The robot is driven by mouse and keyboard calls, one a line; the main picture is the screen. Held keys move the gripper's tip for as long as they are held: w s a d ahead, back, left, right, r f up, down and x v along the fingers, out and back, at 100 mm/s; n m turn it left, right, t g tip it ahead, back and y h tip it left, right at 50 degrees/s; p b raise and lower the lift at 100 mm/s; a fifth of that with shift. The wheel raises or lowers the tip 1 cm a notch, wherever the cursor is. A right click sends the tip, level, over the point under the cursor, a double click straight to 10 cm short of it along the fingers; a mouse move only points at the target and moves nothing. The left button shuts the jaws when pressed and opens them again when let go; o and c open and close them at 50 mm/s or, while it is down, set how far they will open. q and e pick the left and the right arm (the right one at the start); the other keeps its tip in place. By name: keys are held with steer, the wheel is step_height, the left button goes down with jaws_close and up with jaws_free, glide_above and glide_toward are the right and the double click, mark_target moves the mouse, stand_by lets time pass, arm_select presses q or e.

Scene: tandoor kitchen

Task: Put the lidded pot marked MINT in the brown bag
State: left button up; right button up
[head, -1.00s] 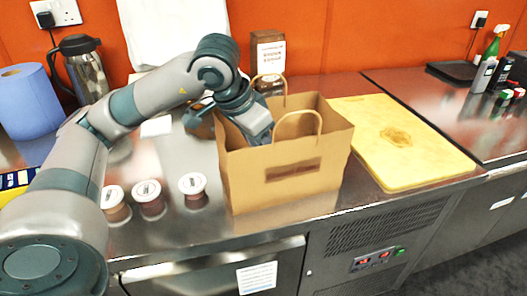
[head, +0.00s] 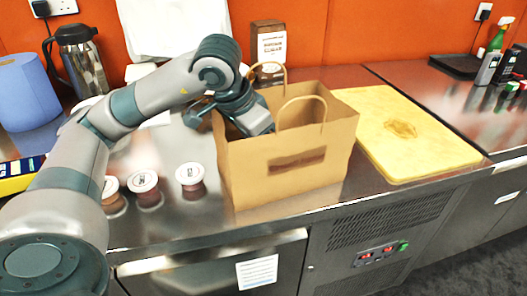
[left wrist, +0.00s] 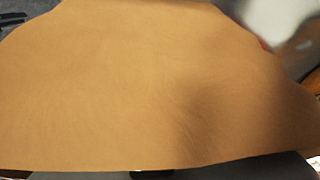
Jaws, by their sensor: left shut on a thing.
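The brown bag (head: 290,178) stands upright and open on the steel counter, its two handles up. My left gripper (head: 259,123) reaches in over the bag's left side, with its lower end inside the mouth. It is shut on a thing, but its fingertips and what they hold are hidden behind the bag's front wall. The left wrist view is filled by a plain brown surface (left wrist: 150,90). Three lidded pots with white lids stand left of the bag: one near it (head: 190,176), one in the middle (head: 144,182), one partly behind my arm (head: 112,192). Their markings are unreadable.
A yellow board (head: 420,145) lies right of the bag. A brown box (head: 268,48) with a white label stands behind it. A steel flask (head: 83,65) and a blue roll (head: 25,90) stand at the back left. Bare counter lies in front of the pots.

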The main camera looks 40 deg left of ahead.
arm_select(q)
steer(key=shift+r, duration=0.1)
stand_by(0.3)
steer(key=o, duration=1.1)
steer(key=shift+r, duration=0.1)
